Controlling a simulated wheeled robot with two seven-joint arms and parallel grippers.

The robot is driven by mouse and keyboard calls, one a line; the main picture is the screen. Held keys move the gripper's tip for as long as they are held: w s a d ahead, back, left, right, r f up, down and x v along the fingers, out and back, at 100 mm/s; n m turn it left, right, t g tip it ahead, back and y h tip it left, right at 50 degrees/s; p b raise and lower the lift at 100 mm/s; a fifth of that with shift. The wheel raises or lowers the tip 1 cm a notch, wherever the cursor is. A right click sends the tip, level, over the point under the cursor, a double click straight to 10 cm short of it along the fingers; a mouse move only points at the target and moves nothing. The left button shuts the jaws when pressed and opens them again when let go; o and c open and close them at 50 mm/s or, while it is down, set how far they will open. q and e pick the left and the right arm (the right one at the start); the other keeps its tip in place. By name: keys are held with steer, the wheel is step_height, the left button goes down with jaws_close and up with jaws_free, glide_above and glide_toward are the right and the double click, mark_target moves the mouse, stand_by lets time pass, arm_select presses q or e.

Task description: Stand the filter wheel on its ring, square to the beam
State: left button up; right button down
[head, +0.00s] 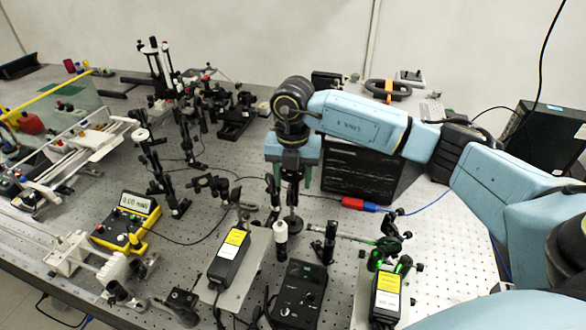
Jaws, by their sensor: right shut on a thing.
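My right gripper (291,178) comes down from above near the middle of the bench, its fingers pointing down. It is shut on a dark upright thing, which I take to be the filter wheel (292,198). The gripper and its fingers hide much of it, so its face and exact angle cannot be made out. Its dark round foot is low over the perforated bench top (440,260), and I cannot tell whether it touches. The ring cannot be told apart below it. My left gripper is out of view.
A black box with a dark front (357,172) stands just behind the gripper. A white-topped post (281,238) and a black control box (299,294) are close in front. A green-lit mount (392,240) is to the right. Several optics posts crowd the left.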

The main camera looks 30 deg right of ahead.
mark_target(293, 201)
step_height(293, 201, down, 3)
steer(key=shift+r, duration=0.1)
steer(key=shift+f, duration=0.35)
steer(key=c, duration=0.6)
jaws_free()
steer(key=shift+f, duration=0.1)
